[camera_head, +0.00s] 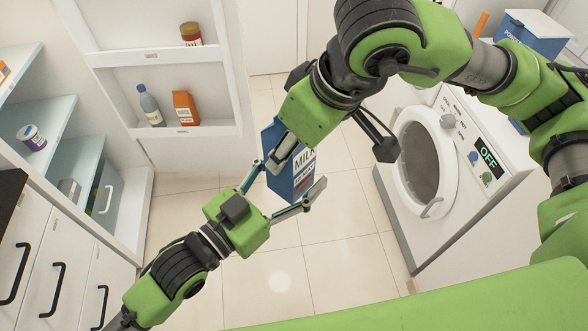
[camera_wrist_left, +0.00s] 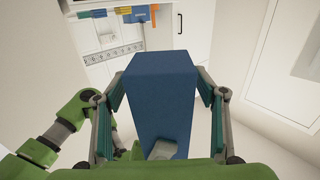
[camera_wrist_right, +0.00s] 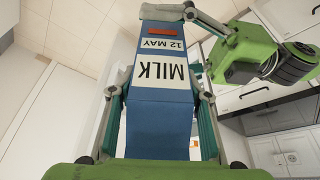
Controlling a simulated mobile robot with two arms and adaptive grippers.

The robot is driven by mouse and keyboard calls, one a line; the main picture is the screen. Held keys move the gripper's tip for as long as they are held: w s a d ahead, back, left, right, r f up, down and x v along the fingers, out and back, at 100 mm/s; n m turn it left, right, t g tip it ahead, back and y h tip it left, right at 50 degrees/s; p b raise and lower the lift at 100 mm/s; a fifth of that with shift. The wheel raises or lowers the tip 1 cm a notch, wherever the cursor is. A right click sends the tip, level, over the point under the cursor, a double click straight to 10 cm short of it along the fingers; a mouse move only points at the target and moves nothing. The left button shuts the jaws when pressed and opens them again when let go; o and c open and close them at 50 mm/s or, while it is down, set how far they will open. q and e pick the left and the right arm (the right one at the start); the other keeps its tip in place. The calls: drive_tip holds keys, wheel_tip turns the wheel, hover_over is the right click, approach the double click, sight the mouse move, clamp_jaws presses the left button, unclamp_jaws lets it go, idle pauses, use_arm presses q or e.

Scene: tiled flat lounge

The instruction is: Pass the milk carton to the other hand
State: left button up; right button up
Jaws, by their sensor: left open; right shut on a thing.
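The blue milk carton (camera_head: 279,180) with a white MILK label is held in the air in the middle of the head view. My right gripper (camera_head: 288,152) comes from above and is shut on it. In the right wrist view the carton (camera_wrist_right: 160,125) lies between the right fingers, its label upside down. My left gripper (camera_head: 298,178) comes from lower left and is open, with its fingers on either side of the carton. In the left wrist view the carton (camera_wrist_left: 160,90) stands between the spread left fingers; contact there cannot be told.
A washing machine (camera_head: 450,170) with a round door stands to the right, a blue box (camera_head: 535,35) on top. White shelves (camera_head: 160,75) with a bottle (camera_head: 150,105), an orange carton (camera_head: 185,108) and a jar (camera_head: 191,34) stand behind. Drawers are at left. The tiled floor (camera_head: 290,270) below is clear.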

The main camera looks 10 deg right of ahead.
drive_tip(key=shift+r, duration=0.1)
use_arm(q)
drive_tip(key=c, duration=1.6)
drive_tip(key=shift+r, duration=0.15)
drive_tip(key=shift+c, duration=0.5)
use_arm(e)
drive_tip(key=o, duration=1.7)
drive_tip(key=shift+c, duration=0.2)
